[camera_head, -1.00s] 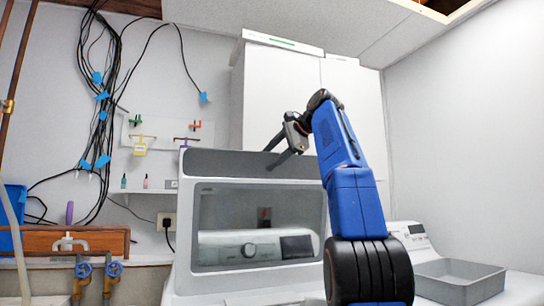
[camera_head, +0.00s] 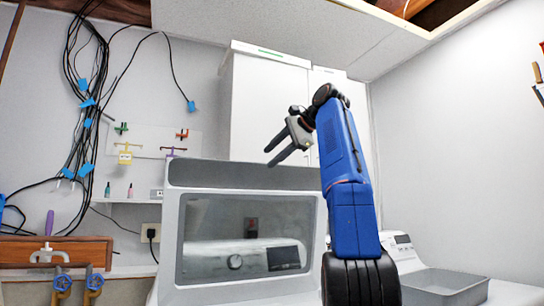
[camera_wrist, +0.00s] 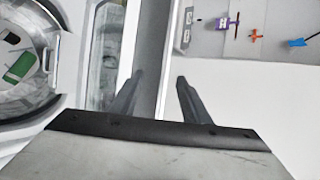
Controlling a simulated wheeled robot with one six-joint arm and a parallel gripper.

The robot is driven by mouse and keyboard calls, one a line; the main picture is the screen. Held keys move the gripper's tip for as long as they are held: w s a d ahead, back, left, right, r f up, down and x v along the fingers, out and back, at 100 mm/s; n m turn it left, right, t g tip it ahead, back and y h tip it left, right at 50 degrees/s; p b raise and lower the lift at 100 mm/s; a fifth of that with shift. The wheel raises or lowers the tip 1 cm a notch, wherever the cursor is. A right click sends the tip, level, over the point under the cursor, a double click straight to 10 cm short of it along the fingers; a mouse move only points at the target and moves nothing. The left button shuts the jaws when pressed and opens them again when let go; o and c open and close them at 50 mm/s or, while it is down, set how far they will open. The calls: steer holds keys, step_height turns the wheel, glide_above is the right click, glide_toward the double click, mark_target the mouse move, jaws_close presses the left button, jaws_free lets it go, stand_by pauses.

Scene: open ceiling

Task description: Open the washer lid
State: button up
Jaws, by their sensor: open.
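The washer lid (camera_head: 180,240) stands raised, with a grey top edge (camera_head: 300,180) and a large window through which a console with a knob shows. My gripper (camera_head: 269,157) is open and empty, its fingertips just above the lid's top edge in the head view. In the wrist view the lid's window (camera_wrist: 106,55) and grey edge (camera_wrist: 150,50) run beside and between my open fingers (camera_wrist: 160,76); I cannot tell if they touch. The washer's round drum opening (camera_wrist: 30,65) is uncovered at the left, with a green item (camera_wrist: 19,66) inside.
A white cabinet (camera_head: 265,105) stands behind the lid. A hook board (camera_head: 150,142) and hanging cables (camera_head: 75,60) are on the wall at left. A grey tray (camera_head: 445,285) sits at right beside another white appliance console (camera_head: 400,246). Valves (camera_head: 62,285) are at lower left.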

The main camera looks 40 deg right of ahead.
steer(key=c, duration=0.7)
steer(key=shift+s+d, duration=0.1)
steer(key=shift+d, duration=0.2)
jaws_close()
steer(key=s+d+f+m+t+h, duration=0.1)
steer(key=s+d+f+t+h, duration=0.3)
steer(key=s+d, duration=0.6)
steer(key=s+d+f+m+t+h, duration=0.1)
steer(key=s+d+f+t+h, duration=0.25)
steer(key=s+d, duration=0.6)
steer(key=d+x, duration=0.1)
steer(key=x, duration=1.5)
steer(key=shift+d+m, duration=0.3)
steer(key=shift+d, duration=0.15)
